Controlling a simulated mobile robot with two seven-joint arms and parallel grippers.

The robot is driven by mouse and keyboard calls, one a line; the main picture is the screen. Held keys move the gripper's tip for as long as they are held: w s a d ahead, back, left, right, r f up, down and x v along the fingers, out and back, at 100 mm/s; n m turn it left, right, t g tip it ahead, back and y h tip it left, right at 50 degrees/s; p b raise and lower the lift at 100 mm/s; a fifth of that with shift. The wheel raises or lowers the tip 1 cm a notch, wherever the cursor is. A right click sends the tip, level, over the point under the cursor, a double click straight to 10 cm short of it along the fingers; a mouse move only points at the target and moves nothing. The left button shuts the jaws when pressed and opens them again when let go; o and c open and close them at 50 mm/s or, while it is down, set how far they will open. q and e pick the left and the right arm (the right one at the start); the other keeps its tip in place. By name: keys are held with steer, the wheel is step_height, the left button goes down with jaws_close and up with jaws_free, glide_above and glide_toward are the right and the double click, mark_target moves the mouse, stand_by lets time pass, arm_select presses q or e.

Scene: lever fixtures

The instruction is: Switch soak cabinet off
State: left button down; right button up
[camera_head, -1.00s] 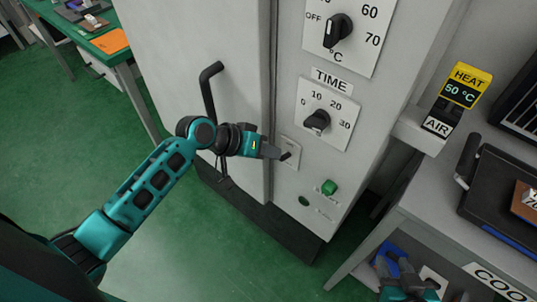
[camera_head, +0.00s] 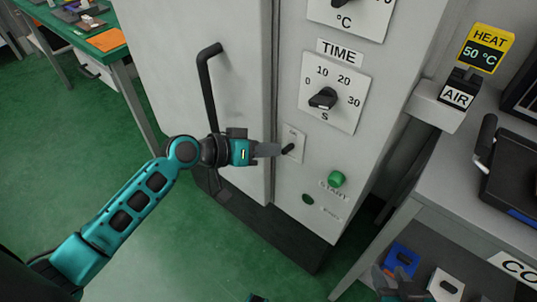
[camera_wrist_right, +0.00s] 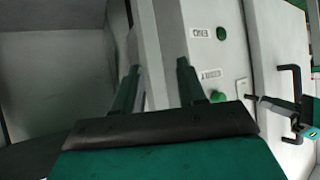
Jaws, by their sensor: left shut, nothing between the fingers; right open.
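The soak cabinet (camera_head: 240,30) is a tall pale grey box with a front control panel. Low on its panel, a small plate (camera_head: 297,135) carries a short black lever (camera_head: 289,149), which points down and left in the head view. My left gripper (camera_head: 274,150) is shut and empty, its fingertips right at the lever. I cannot tell whether they touch it. In the right wrist view the left gripper (camera_wrist_right: 298,108) also shows beside the plate (camera_wrist_right: 242,88). My right gripper (camera_wrist_right: 158,85) is open and empty, away from the lever; in the head view it is partly cut off at the bottom.
Above the lever is the TIME dial (camera_head: 323,98); below it are a green START button (camera_head: 337,179) and a dark button (camera_head: 308,199). A black door handle (camera_head: 208,85) rises beside my left wrist. A grey bench (camera_head: 450,170) stands at the right.

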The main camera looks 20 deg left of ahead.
arm_select(q)
steer(key=f+t+h+b, duration=0.1)
steer(key=f+b, duration=0.1)
steer(key=b, duration=0.5)
steer(key=shift+s+f+m+t+b, duration=0.2)
steer(key=shift+m+t+b, duration=0.1)
steer(key=shift+m+t, duration=0.1)
arm_select(e)
step_height(320, 180, down, 6)
steer(key=shift+w+a+f, duration=0.25)
steer(key=shift+w+a, duration=0.15)
steer(key=shift+a, duration=0.05)
arm_select(q)
steer(key=shift+s+a, duration=0.1)
steer(key=shift+a, duration=0.05)
arm_select(e)
steer(key=shift+s+a, duration=0.15)
